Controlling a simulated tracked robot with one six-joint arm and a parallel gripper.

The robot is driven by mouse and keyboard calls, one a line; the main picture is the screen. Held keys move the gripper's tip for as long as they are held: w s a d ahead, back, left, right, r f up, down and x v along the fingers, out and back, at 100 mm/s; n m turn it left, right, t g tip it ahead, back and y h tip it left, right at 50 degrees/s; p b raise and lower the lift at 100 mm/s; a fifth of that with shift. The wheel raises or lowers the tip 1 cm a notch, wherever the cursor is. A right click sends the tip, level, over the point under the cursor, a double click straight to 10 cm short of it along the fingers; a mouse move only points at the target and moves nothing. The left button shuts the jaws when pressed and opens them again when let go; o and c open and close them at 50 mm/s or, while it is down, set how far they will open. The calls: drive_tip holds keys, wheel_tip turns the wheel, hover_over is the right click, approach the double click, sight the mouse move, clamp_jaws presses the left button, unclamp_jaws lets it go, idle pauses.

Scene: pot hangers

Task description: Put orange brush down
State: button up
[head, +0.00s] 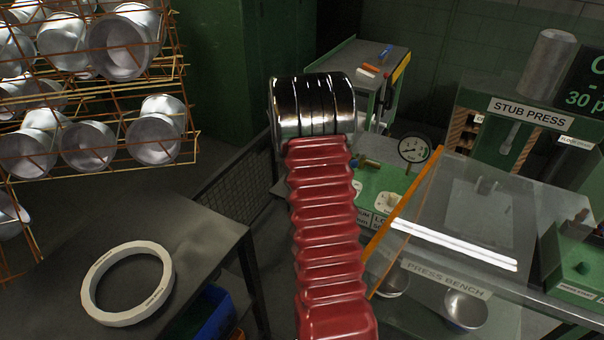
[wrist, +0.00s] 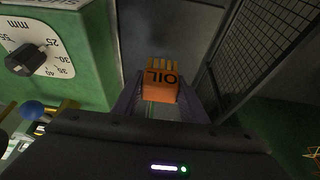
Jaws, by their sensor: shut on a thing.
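In the wrist view, my gripper (wrist: 160,104) is shut on the orange brush (wrist: 163,92), an orange block marked "OIL" with paler ridges at its far end. The brush sits between the two dark fingers, over a dark floor and apart from the green panel on the left. In the head view, my own red ribbed arm rises in the middle and hides the gripper and the brush.
A green box with a mm dial (wrist: 32,55) is close on the left, and a mesh fence (wrist: 265,45) on the right. The head view shows a grey table with a white ring (head: 127,283), a glass-covered press bench (head: 445,279), a rear cart (head: 337,62) with small tools, and pot racks (head: 100,165).

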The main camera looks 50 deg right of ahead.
drive_tip(key=shift+f, duration=0.1)
drive_tip(key=shift+f, duration=1.75)
drive_tip(key=o, duration=0.9)
drive_tip(key=shift+f, duration=0.15)
drive_tip(key=shift+o, duration=0.2)
drive_tip(key=shift+r, duration=0.2)
drive_tip(key=v, duration=1.2)
drive_tip(key=shift+a, duration=0.1)
